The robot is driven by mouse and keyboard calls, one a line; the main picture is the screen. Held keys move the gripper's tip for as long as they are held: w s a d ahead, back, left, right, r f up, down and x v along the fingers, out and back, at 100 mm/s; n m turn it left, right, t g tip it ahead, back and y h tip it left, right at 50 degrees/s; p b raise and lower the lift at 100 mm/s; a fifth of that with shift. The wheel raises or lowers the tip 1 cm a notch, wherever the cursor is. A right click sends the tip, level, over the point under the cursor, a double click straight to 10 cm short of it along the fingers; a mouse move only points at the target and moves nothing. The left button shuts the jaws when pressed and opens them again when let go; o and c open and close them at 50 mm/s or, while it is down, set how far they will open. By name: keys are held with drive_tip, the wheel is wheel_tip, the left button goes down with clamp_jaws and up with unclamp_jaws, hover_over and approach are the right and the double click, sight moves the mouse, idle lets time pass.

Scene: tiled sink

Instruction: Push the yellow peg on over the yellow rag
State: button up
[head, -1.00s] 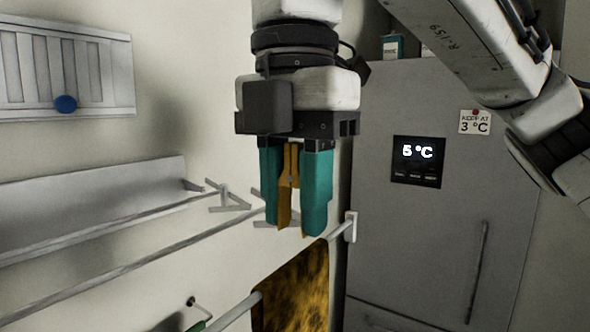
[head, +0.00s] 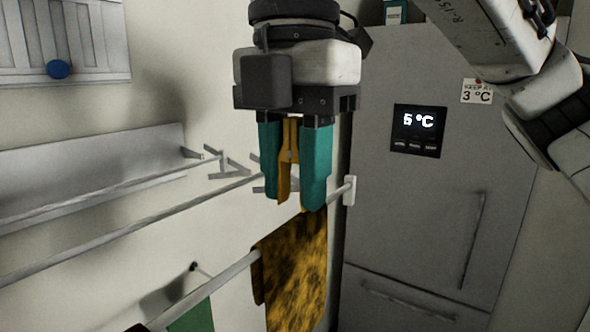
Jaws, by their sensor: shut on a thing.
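My gripper (head: 294,205) points down with teal fingers and is shut on the yellow peg (head: 288,160). The peg hangs upright between the fingers, its lower end pointing down. The yellow rag (head: 297,275), mottled with dark patches, hangs folded over a light rail (head: 212,283) below the gripper. The gripper's right fingertip overlaps the rag's top edge in the picture. I cannot tell how much height lies between the peg and the rag.
A green cloth (head: 193,318) hangs lower left on the same rail. Long thin rods (head: 130,225) run along the wall at left. A grey fridge (head: 415,215) with a display stands at right, close behind the rail's end bracket (head: 349,190). A white slatted rack (head: 60,40) is on the wall.

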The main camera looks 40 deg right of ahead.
sight(296, 219)
drive_tip(key=shift+f+b, duration=1.25)
drive_tip(key=shift+f, duration=1.35)
idle(1.0)
drive_tip(key=o, duration=1.1)
drive_tip(key=shift+r+p, duration=1.35)
drive_tip(key=shift+r, duration=2.15)
drive_tip(key=shift+d, duration=0.1)
